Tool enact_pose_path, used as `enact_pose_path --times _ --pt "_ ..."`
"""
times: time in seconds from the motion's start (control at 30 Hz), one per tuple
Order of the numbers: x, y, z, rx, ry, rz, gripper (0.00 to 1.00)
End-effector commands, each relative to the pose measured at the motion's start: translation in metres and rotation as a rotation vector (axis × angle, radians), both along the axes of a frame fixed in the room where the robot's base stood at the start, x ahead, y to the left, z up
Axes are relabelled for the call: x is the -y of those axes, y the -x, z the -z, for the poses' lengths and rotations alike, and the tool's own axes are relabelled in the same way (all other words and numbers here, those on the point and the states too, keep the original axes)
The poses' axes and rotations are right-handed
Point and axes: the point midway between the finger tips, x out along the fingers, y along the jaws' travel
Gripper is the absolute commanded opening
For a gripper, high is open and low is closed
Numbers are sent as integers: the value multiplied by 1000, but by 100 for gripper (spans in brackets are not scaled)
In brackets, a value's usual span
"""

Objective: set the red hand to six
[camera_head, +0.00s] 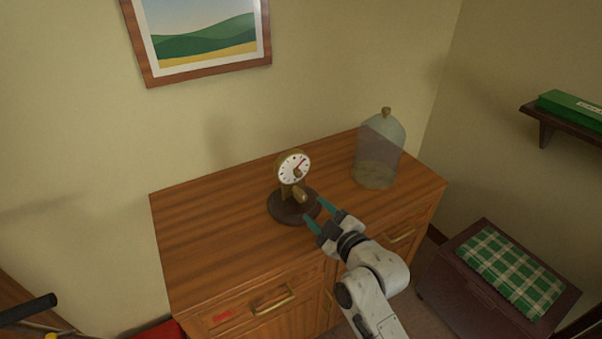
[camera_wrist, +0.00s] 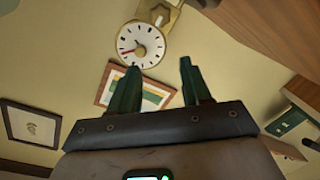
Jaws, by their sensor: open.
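A small clock with a round white dial (camera_head: 291,164) stands upright on a dark round base (camera_head: 281,212) on the wooden cabinet. Its red hand (camera_head: 301,162) points to the upper right of the dial in the head view. In the tilted wrist view the dial (camera_wrist: 146,36) is near the top, and the red hand (camera_wrist: 128,51) points left and slightly down. Brass parts sit in front of the dial and below it. My gripper (camera_head: 321,213) is open and empty, low in front and to the right of the clock, apart from the dial. Its green fingers (camera_wrist: 159,66) show in the wrist view.
A glass dome (camera_head: 381,150) with a brass knob stands on the cabinet (camera_head: 215,220), right of the clock. The left cabinet top is clear. A framed picture (camera_head: 205,45) hangs behind. A chest with a green checked cushion (camera_head: 510,270) and a wall shelf (camera_head: 565,118) are at right.

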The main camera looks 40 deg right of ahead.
Motion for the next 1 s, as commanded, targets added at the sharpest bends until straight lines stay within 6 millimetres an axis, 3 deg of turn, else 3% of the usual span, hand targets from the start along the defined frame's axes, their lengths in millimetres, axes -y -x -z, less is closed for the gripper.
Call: enact_pose_path --times 0.1,0.27,0.7,1.0 --pt "13 -3 -17 68 60 31 48" --pt "19 -10 -24 94 82 43 48" --pt "39 -80 -25 91 80 40 48" --pt "46 -105 -22 90 81 40 48"
